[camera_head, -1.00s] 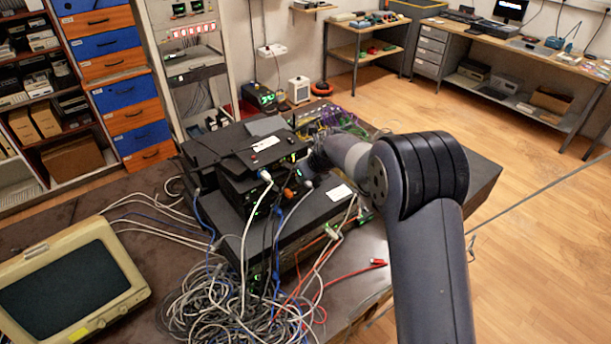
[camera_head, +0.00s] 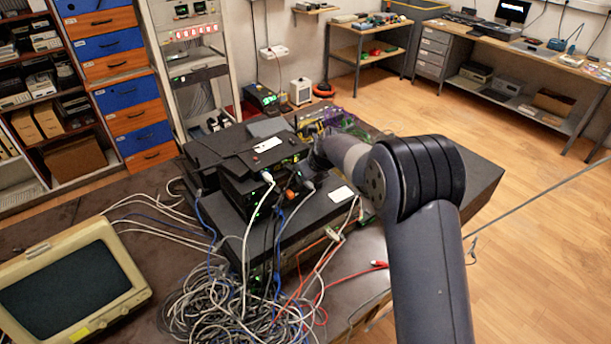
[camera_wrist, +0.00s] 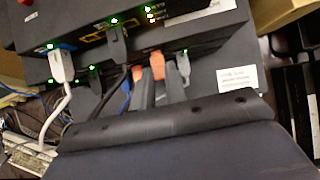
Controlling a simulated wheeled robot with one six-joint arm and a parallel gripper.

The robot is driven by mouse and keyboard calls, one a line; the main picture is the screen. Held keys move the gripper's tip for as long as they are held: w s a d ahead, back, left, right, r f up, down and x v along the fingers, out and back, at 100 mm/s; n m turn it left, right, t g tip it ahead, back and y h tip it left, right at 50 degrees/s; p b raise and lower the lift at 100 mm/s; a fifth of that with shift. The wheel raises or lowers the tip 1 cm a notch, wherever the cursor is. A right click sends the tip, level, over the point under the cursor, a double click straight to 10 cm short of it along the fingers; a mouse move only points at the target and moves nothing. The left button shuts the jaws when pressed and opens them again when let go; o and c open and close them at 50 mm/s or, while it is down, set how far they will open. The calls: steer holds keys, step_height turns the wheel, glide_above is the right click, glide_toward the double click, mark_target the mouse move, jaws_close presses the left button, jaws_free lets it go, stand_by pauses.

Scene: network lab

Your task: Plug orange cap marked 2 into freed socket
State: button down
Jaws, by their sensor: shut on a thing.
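In the wrist view my gripper (camera_wrist: 160,84) reaches up to the front of a dark network box (camera_wrist: 205,45). Its two grey fingers are shut on an orange cap (camera_wrist: 156,67). No number is readable on the orange. The cap is close to the box front, but I cannot tell whether it is in a socket. In the head view the stacked boxes (camera_head: 255,160) stand on the table, and my wrist is at their right side; the fingertips are hidden.
A white cable plug (camera_wrist: 62,66) and a grey plug (camera_wrist: 118,42) sit in the box left of my gripper, with green lights around. A pale label (camera_wrist: 237,78) is at the right. Tangled cables (camera_head: 225,305) and an old monitor (camera_head: 70,285) lie at the table's front.

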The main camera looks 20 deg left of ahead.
steer(key=shift+w+a, duration=0.15)
steer(key=shift+a, duration=0.1)
stand_by(0.5)
steer(key=c, duration=1.4)
jaws_free()
steer(key=shift+o, duration=0.2)
steer(key=shift+r, duration=0.1)
steer(key=b+v, duration=0.2)
steer(key=v, duration=0.8)
steer(key=shift+r+b, duration=0.25)
steer(key=shift+b, duration=0.1)
steer(key=shift+d, duration=0.15)
steer(key=p+x, duration=0.2)
steer(key=x, duration=0.8)
steer(key=shift+a+f+p, duration=0.2)
steer(key=shift+f+p, duration=0.15)
steer(key=shift+p, duration=0.05)
steer(key=shift+d, duration=0.15)
